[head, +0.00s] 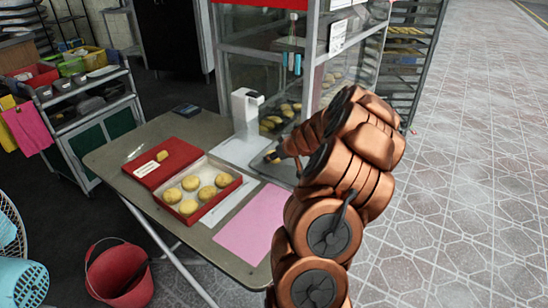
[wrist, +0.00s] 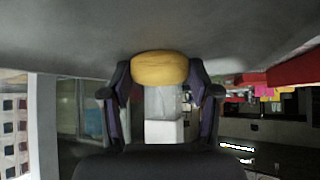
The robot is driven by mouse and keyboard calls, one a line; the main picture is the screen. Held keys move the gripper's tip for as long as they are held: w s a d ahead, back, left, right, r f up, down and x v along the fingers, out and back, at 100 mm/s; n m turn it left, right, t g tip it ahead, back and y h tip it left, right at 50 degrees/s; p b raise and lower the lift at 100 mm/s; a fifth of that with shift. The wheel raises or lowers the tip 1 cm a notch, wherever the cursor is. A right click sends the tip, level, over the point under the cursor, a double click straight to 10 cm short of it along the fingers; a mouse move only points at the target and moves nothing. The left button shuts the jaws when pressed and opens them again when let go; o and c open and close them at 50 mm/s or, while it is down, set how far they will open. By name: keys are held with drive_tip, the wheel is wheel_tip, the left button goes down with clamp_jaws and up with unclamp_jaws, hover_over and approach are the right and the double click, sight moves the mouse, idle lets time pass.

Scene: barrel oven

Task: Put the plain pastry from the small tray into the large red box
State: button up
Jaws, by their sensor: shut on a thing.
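My gripper (wrist: 160,88) is shut on a round, plain yellow pastry (wrist: 160,66), held between its two fingertips in the wrist view. In the head view my gripper (head: 272,156) is at the far right part of the table, beside the white scale; the pastry there is small and mostly hidden. The large red box (head: 219,198) lies open on the table, left of my gripper, with several round pastries (head: 190,183) inside. Its red lid (head: 180,152) is folded back and carries a label.
A white scale (head: 243,115) stands between the box and the glass display case (head: 290,100). A pink sheet (head: 253,222) lies at the table's front right. A dark device (head: 187,110) lies at the back. A red bucket (head: 119,275) stands on the floor.

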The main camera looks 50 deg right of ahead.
drive_tip(key=shift+r, duration=0.5)
wheel_tip(320, 180, up, 3)
drive_tip(key=shift+s+f, duration=0.1)
drive_tip(key=shift+f, duration=0.1)
drive_tip(key=s+a, duration=0.1)
drive_tip(key=s, duration=0.4)
drive_tip(key=s+a+r+b, duration=0.1)
drive_tip(key=s, duration=0.4)
drive_tip(key=s+a+b, duration=0.1)
drive_tip(key=s+a, duration=0.1)
drive_tip(key=s, duration=0.3)
drive_tip(key=shift+s+a+r, duration=0.1)
drive_tip(key=shift+r, duration=0.15)
